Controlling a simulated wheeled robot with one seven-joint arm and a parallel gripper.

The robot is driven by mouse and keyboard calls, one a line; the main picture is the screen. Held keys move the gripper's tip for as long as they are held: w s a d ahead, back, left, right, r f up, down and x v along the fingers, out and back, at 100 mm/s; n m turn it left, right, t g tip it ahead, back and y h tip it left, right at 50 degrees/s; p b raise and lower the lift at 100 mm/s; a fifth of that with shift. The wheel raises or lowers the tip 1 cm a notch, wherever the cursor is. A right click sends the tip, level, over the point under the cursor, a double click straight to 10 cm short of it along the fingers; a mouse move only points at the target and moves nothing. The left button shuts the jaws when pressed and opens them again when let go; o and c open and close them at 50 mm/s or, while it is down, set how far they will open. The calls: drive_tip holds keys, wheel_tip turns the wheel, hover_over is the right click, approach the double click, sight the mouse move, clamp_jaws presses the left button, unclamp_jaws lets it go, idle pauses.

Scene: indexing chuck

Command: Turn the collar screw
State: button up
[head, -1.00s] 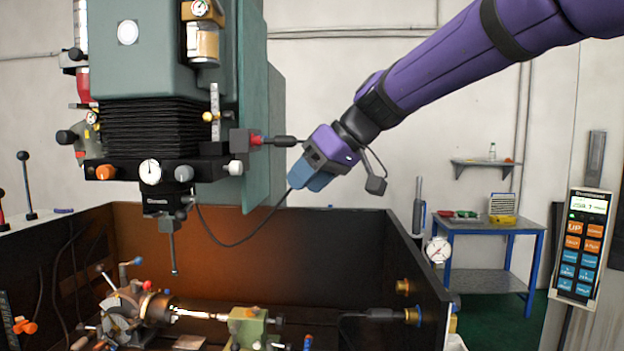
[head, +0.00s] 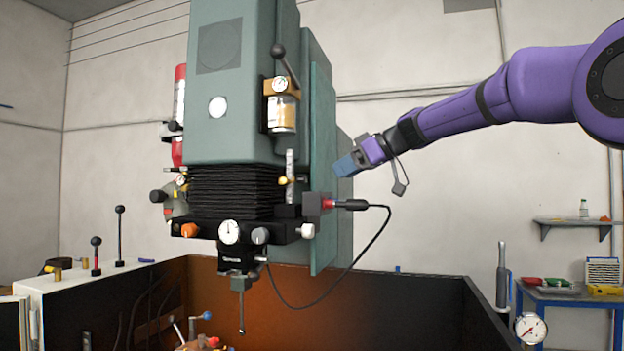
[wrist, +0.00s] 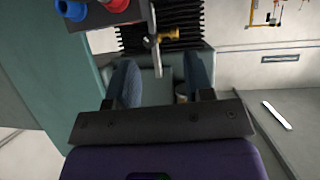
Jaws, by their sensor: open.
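My gripper (head: 347,166) is raised beside the right side of the green machine head (head: 240,110), above a black cable plug (head: 350,204). In the wrist view my gripper (wrist: 160,78) is open, with two blue-grey fingers apart and nothing held between them. The chuck (head: 203,343) shows only as a sliver at the bottom edge of the head view; the rest is cut off. I cannot make out a collar screw in either view.
The machine's probe (head: 241,315) hangs over the dark-walled tray (head: 400,300). A cable loops from the plug down to the head. A metal rod with a brass knob (wrist: 168,37) is ahead of the fingers. A blue table (head: 570,298) stands right.

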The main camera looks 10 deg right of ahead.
sight(301, 179)
drive_tip(key=shift+n+y, duration=0.4)
drive_tip(key=w+a, duration=0.2)
drive_tip(key=w+a+f, duration=0.1)
drive_tip(key=w+a, duration=0.1)
drive_tip(key=w, duration=0.1)
drive_tip(key=w+a, duration=0.2)
drive_tip(key=a, duration=0.1)
drive_tip(key=shift+w+a+f, duration=0.1)
drive_tip(key=shift+w+f, duration=0.15)
drive_tip(key=shift+w, duration=0.1)
clamp_jaws()
